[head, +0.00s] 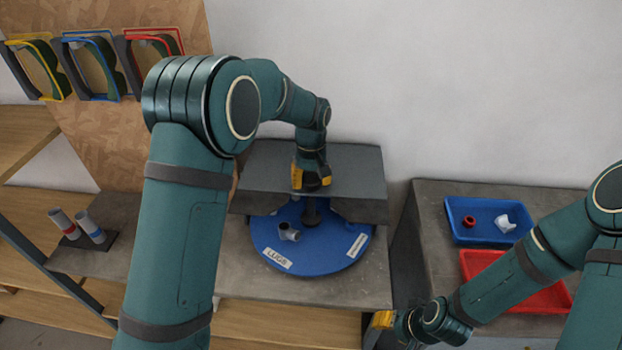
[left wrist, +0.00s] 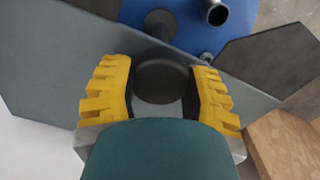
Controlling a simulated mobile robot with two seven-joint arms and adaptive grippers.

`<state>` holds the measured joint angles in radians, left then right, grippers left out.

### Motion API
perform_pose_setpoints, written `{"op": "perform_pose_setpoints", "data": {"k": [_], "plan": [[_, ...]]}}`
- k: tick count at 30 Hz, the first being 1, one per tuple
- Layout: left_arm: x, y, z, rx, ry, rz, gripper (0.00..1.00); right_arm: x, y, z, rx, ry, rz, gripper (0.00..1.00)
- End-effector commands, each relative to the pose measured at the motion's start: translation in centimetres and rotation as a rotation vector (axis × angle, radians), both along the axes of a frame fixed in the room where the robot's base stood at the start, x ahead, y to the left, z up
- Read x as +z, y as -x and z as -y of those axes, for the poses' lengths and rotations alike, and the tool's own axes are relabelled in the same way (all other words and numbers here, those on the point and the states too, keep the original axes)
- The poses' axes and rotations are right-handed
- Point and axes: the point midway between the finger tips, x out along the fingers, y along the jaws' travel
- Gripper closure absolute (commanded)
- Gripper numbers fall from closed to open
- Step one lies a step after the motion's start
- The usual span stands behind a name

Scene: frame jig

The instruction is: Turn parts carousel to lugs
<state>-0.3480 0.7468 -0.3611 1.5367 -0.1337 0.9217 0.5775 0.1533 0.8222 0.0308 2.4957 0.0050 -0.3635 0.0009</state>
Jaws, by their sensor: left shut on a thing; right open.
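The parts carousel (head: 310,258) is a round blue disc on a grey bench, its rear part under a dark grey cover. Its LUGS label (head: 278,258) faces front, left of centre. A second white label, too small to read, sits at its right edge. A grey pipe-like part (head: 289,233) lies on the disc and also shows in the left wrist view (left wrist: 214,11). My left gripper (head: 311,181) is shut on the round black knob (left wrist: 160,82) above the central post (head: 311,212). My right gripper (head: 381,321) is open at the bottom, apart from the carousel.
On the right bench, a blue tray (head: 459,236) holds a red ring and a white piece; a red tray (head: 477,268) is partly behind my right arm. Two cylinders (head: 78,228) stand at left. Coloured frames (head: 95,68) hang on the board.

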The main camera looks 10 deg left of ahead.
Motion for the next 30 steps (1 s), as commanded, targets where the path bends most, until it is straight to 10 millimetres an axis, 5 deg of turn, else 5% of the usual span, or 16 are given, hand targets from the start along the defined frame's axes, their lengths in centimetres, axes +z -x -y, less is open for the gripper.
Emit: {"op": "perform_pose_setpoints", "data": {"k": [30], "plan": [[-0.3, 0.2, 0.0, 0.461, -0.004, -0.008, 0.94, 1.3, 0.0, 0.1, 0.000, -0.002, 0.000, 0.53]]}}
